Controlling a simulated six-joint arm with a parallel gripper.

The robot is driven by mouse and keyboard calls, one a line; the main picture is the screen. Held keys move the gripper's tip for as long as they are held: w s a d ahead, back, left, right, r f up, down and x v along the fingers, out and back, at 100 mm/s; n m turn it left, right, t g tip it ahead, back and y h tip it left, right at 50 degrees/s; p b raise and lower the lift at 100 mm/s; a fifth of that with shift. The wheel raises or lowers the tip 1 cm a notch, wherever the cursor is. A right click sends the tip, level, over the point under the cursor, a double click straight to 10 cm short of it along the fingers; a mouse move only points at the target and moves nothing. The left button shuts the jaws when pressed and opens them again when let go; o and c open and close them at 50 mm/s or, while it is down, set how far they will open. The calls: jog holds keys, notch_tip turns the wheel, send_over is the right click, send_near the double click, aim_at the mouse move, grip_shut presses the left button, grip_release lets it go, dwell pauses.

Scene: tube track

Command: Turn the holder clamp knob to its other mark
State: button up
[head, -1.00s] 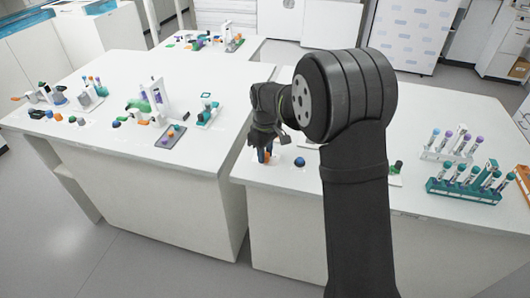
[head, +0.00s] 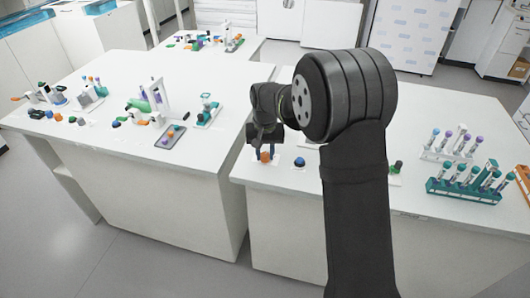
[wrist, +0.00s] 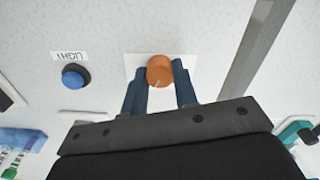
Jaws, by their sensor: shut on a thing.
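The orange knob (wrist: 159,71) sits on a white square plate (wrist: 134,62) in the wrist view, with a pale pointer line on its lower side. It also shows in the head view (head: 265,157), on the near edge of the right bench. My gripper (wrist: 160,70) has its two dark blue fingers on either side of the knob, closed on it. In the head view my gripper (head: 263,150) points down over the knob, and its wrist covers part of the bench behind. I cannot read any marks around the knob.
A blue button (wrist: 75,76) with a small printed label stands left of the knob; it is right of it in the head view (head: 300,162). Tube racks (head: 465,182) stand at the right.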

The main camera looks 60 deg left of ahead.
aim_at(265, 154)
jog(key=shift+m, duration=1.1)
jog(key=o, duration=1)
jog(key=shift+r, duration=0.15)
notch_tip(265, 154, up, 17)
jog(key=shift+r, duration=0.1)
